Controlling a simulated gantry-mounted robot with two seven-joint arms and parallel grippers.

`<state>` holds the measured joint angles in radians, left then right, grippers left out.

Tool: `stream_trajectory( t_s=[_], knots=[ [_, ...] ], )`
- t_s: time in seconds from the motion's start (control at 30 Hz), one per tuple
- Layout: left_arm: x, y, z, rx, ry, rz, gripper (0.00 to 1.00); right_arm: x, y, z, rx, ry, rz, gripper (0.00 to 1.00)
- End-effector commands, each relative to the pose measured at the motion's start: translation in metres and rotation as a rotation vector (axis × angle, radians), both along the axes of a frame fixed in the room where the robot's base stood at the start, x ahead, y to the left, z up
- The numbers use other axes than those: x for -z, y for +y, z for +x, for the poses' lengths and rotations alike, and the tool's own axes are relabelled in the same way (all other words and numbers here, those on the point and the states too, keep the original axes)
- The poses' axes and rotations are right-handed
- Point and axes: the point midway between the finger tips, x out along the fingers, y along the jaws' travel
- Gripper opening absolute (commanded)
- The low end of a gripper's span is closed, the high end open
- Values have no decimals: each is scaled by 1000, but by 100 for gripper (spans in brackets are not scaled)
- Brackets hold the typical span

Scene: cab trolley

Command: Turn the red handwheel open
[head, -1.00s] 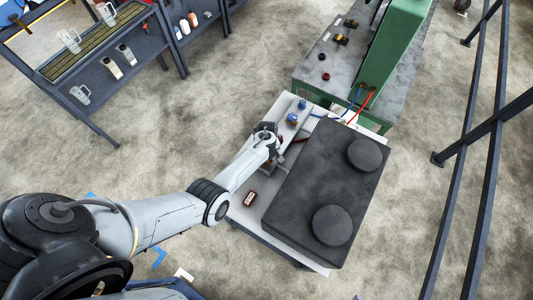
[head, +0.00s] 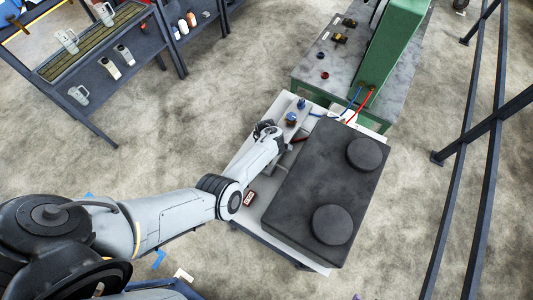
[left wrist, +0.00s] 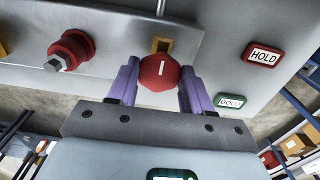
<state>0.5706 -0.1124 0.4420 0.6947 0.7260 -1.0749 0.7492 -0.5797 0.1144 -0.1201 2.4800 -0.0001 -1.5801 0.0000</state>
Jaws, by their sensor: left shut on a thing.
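The red handwheel (left wrist: 160,78) is a faceted red knob with a white line on its face, in the middle of the left wrist view. The purple fingers of my left gripper (left wrist: 158,84) sit on either side of it and are shut on it. The white line stands about upright in that view. In the head view my left gripper (head: 268,130) is at the left side of the trolley's pale top (head: 268,178); its fingertips and the handwheel are hidden there. My right gripper is not in view.
A second red fitting (left wrist: 72,50) with a metal stem is left of the handwheel. A dark block (head: 330,190) fills the trolley's right side. A green machine (head: 385,50) stands behind.

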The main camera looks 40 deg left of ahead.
Motion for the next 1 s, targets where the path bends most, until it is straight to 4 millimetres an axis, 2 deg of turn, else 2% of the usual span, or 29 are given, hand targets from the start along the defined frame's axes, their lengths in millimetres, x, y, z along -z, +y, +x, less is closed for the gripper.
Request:
stream_trajectory(
  t_s=[0.4,0.43,0.6,0.87,1.0],
  knots=[
    [1,1,-1,-14,0,1,19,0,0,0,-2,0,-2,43],
    [1,1,-1,-14,0,1,51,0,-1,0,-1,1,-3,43],
    [0,1,0,-12,0,1,75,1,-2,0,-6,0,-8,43],
    [0,0,0,-11,0,1,75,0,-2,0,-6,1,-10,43],
    [-7,1,0,-11,-1,2,75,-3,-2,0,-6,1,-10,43]
  ],
)
